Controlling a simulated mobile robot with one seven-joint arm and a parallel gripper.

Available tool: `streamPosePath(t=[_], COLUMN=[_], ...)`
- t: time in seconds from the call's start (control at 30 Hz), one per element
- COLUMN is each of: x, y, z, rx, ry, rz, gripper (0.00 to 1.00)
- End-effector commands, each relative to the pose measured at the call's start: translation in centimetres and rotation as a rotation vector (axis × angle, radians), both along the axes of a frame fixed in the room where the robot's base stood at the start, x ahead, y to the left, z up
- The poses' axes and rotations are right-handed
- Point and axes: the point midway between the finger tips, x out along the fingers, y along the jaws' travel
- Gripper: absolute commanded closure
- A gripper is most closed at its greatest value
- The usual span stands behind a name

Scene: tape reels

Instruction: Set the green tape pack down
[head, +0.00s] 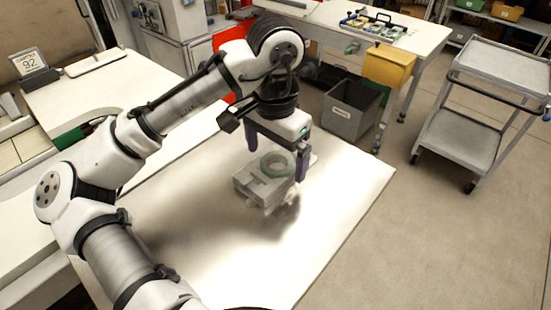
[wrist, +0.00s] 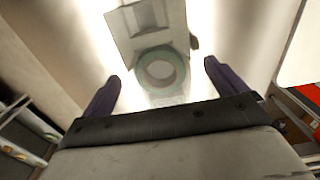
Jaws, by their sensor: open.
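The green tape pack (head: 265,168) is a pale green ring above or on the pale grey block-like holder (head: 254,190) on the bright tabletop. In the wrist view the tape pack (wrist: 141,71) lies at the near end of the grey holder (wrist: 122,24), its hole facing the camera. My gripper (head: 276,164) is open, with one purple finger on each side of the tape pack. In the wrist view my gripper (wrist: 162,72) shows a gap between each fingertip and the ring. I cannot tell whether the ring rests on the holder.
The bright table (head: 340,190) is clear around the holder. A dark grey bin (head: 350,118) and a yellow bin (head: 389,66) are beyond it. A grey cart (head: 460,140) stands at the right. A white counter with a sign (head: 31,62) is at the left.

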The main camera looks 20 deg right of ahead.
Motion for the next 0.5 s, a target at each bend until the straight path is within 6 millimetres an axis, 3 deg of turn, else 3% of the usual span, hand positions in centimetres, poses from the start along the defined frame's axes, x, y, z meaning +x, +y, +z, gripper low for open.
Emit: streamPosePath(t=[0.3, 0.5], x=[0.0, 0.0], y=[0.0, 0.0], z=[6.8, 9.4], rx=[0.001, 0.001], ry=[-0.004, -0.002], rz=[0.002, 0.001], gripper=[0.03, 0.03])
